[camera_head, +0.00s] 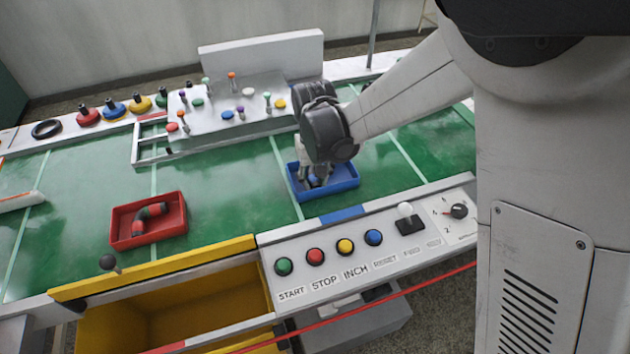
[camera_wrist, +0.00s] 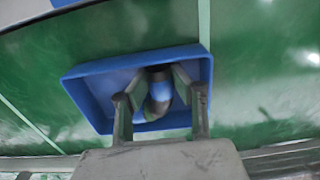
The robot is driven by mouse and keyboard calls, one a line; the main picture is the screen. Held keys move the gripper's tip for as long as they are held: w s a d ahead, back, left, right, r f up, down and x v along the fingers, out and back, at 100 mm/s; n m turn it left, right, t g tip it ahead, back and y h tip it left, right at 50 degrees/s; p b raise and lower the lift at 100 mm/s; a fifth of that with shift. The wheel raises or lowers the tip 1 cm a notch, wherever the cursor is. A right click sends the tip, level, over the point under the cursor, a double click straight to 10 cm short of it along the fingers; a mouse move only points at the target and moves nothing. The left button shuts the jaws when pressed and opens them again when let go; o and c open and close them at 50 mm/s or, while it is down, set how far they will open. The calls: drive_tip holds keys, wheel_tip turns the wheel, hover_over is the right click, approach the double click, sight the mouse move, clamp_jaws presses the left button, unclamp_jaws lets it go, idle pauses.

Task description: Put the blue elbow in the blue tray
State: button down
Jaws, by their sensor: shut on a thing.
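The blue tray (camera_head: 345,184) stands on the green belt right of the middle in the head view. It also shows in the wrist view (camera_wrist: 100,78), with its floor and walls around the fingers. The blue elbow (camera_wrist: 160,92) has a blue middle and dark ends. My gripper (camera_wrist: 160,100) is shut on it, one finger on each side. In the wrist view the elbow appears within the tray's outline. In the head view my gripper (camera_head: 318,178) points down into the tray, and the elbow is mostly hidden by the fingers. I cannot tell whether it touches the tray floor.
A red tray (camera_head: 120,226) with a red and dark elbow (camera_head: 151,219) in it stands left on the belt. A grey panel with coloured knobs (camera_head: 230,105) lies behind. A button console (camera_head: 345,250) and a yellow bin (camera_head: 180,300) line the front. Belt between the trays is clear.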

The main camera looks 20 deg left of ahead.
sight(315, 180)
drive_tip(key=shift+f, duration=0.2)
drive_tip(key=c, duration=1.5)
unclamp_jaws()
drive_tip(key=shift+r, duration=0.15)
wheel_tip(315, 180, up, 12)
drive_tip(key=shift+a+r+p, duration=0.1)
drive_tip(key=shift+p, duration=0.8)
